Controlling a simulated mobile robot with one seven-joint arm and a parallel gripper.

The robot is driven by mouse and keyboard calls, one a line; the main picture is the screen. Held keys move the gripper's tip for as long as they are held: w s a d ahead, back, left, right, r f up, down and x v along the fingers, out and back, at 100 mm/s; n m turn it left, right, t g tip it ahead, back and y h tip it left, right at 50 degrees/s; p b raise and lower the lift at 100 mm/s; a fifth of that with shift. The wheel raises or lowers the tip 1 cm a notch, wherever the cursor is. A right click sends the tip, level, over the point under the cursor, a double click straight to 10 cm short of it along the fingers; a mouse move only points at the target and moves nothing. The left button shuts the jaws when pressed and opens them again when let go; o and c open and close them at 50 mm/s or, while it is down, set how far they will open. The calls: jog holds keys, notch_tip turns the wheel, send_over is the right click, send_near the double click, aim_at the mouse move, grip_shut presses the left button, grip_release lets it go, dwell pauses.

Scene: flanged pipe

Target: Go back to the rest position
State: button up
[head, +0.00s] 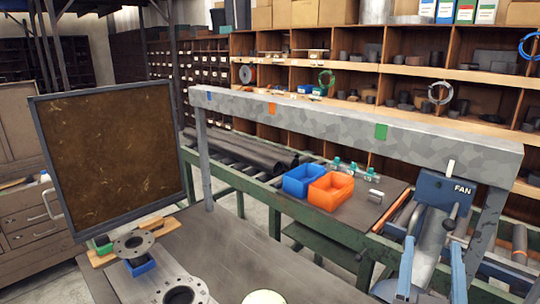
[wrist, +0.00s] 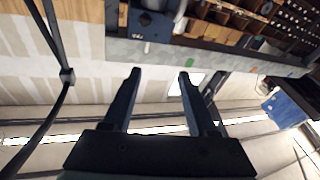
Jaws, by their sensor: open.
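My gripper (wrist: 159,78) shows in the wrist view with two dark fingers spread apart and nothing between them. A larger flange with bolt holes (head: 181,296) lies nearer, cut by the bottom edge. No part of the place touches the fingers in the wrist view.
A grey overhead beam (head: 330,120) spans the bench, and a framed brown panel (head: 110,155) stands at left. A blue box marked FAN (head: 443,190) is at right. Blue (head: 302,180) and orange (head: 331,191) bins stand behind. The bench middle (head: 245,255) is clear.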

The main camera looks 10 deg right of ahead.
jog(key=w+a+r+n+t+y, duration=0.15)
jog(key=a+r+t+y, duration=0.35)
jog(key=a+r, duration=0.95)
jog(key=s+a+r+n+t+y, duration=0.3)
jog(key=s+a+r+t+y, duration=0.2)
jog(key=a+r, duration=0.5)
notch_tip(320, 180, up, 4)
jog(key=shift+s+a+y, duration=0.3)
jog(key=shift+s+y, duration=0.3)
jog(key=shift+s, duration=0.4)
